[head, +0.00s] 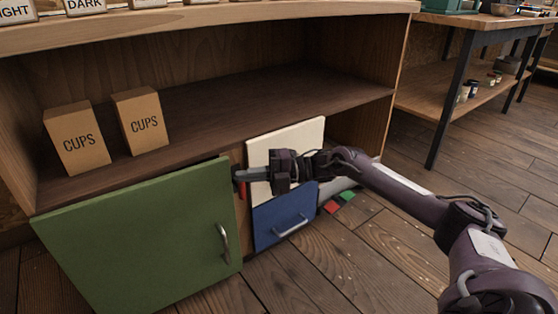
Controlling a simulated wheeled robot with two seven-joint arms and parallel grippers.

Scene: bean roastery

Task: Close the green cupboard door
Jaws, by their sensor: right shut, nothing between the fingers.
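The green cupboard door (140,235) fills the lower left of the head view, under the shelf. Its metal handle (223,243) is near its right edge. The door looks nearly flush with the cupboard front, perhaps slightly ajar at the right edge; I cannot tell the exact gap. My right gripper (240,175) is shut and empty, its fingertips at the upper right edge of the door. I cannot tell whether they touch it. My left gripper is not in view.
A blue drawer front (280,217) with a handle and a cream panel (300,138) are right of the door. Two CUPS boxes (77,140) (141,121) stand on the shelf (235,115). Red and green pieces (331,206) lie on the floor. A metal-legged table (450,95) stands at the right.

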